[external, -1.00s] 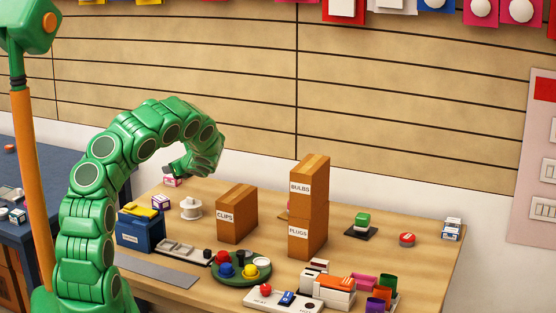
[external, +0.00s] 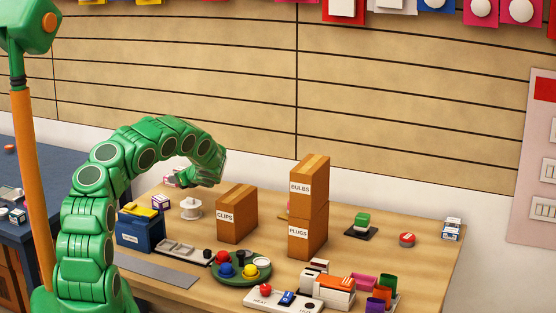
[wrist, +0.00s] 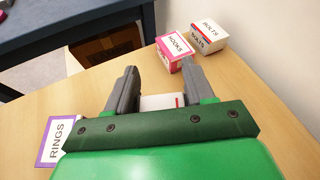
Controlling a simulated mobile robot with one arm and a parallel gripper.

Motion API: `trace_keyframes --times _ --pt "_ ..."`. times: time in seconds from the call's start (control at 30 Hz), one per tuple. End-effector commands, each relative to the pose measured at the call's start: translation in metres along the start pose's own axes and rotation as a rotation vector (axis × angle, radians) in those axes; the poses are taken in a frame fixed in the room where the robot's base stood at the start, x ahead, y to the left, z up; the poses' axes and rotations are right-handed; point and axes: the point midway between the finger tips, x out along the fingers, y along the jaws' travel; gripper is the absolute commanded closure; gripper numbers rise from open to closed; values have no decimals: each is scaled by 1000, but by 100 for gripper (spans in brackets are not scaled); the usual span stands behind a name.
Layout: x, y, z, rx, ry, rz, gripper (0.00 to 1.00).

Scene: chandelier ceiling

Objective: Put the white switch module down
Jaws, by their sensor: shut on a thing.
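My gripper (wrist: 158,68) is shut on the white switch module (wrist: 157,102), a pale block with a thin red line. In the wrist view the module shows between the two grey fingers, partly hidden by the green gripper body. Wooden table top shows beyond it; I cannot tell whether the module touches the table. In the external view my gripper (external: 190,179) is low over the back left of the table, behind the CLIPS box (external: 236,214).
A pink HOOKS box (wrist: 175,50) and a BOLTS box (wrist: 208,38) stand ahead of the fingers. A purple-edged RINGS box (wrist: 57,145) lies left of the gripper. Bare wood shows right of the fingers.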

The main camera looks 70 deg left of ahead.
Motion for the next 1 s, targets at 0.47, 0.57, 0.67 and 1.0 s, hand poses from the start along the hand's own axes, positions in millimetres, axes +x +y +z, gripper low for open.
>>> trace_keyframes --times 0.47,0.57,0.67,1.0 --pt "14 3 -30 1 0 0 77" --pt "14 3 -29 1 0 0 77" --pt "14 3 -30 1 0 0 77" --pt "14 3 -31 1 0 0 21"
